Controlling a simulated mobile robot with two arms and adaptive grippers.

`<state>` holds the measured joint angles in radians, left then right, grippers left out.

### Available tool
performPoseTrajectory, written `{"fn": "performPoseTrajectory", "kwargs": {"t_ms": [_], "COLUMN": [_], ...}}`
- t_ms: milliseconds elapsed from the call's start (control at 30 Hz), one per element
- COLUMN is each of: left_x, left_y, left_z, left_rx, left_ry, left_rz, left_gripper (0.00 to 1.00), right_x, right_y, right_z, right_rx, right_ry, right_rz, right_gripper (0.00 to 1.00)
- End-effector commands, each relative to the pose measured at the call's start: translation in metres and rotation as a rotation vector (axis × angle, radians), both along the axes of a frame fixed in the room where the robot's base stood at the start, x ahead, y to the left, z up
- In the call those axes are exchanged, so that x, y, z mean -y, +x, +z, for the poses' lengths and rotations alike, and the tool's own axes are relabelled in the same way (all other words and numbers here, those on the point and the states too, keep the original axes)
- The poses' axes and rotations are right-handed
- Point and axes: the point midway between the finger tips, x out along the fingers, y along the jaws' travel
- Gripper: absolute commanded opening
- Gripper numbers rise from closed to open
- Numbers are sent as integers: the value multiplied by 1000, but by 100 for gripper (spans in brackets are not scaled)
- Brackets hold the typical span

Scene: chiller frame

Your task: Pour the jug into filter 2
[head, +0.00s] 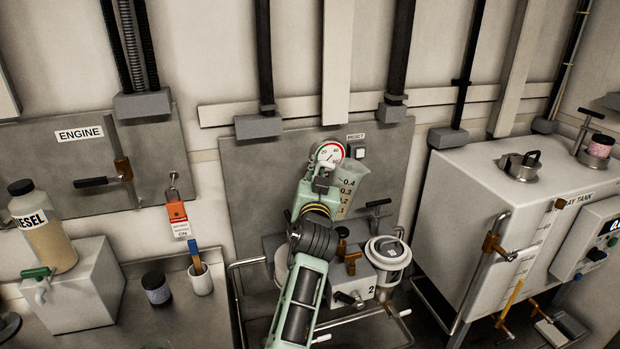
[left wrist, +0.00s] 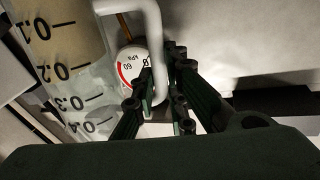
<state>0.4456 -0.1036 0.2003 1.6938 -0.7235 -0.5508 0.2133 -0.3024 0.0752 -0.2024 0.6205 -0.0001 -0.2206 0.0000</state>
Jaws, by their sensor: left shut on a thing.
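The jug (head: 349,188) is a clear container with a printed scale, held roughly upright in front of the grey wall panel. My left gripper (head: 324,178) is at its left side. The left wrist view shows tan liquid in the jug (left wrist: 68,72) and my left gripper (left wrist: 163,88) shut on its pale handle (left wrist: 155,38). Filter 2 (head: 388,252), with a white round rim, stands below and right of the jug, beside the block (head: 371,290) marked 2. My arm hides much of the left side of the filter unit. My right gripper is not in view.
A pressure gauge (head: 330,152) is just behind the jug. A black T-handle (head: 378,204) stands close to filter 2, and metal rails (head: 240,300) surround the unit. The white tank (head: 470,200) stands at right. A diesel bottle (head: 45,235) is at far left.

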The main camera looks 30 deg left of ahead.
Motion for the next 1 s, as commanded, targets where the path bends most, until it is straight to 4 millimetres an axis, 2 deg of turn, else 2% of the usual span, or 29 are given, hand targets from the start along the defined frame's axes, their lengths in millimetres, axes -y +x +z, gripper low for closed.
{"fn": "performPoseTrajectory", "kwargs": {"t_ms": [33,300,433,500,1000], "left_x": [9,44,58,56,56], "left_y": [3,14,19,18,18], "left_z": [-2,7,19,15,15], "left_rx": [-9,-87,-184,-175,-171], "left_ry": [30,263,549,519,512], "left_rz": [-4,-2,0,1,1], "left_gripper": [0,0,0,0,0], "right_x": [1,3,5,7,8], "right_y": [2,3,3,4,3], "right_z": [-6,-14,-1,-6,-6], "right_rx": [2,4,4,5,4], "right_ry": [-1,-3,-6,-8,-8], "right_rz": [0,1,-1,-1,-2], "right_gripper": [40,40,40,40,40]}}
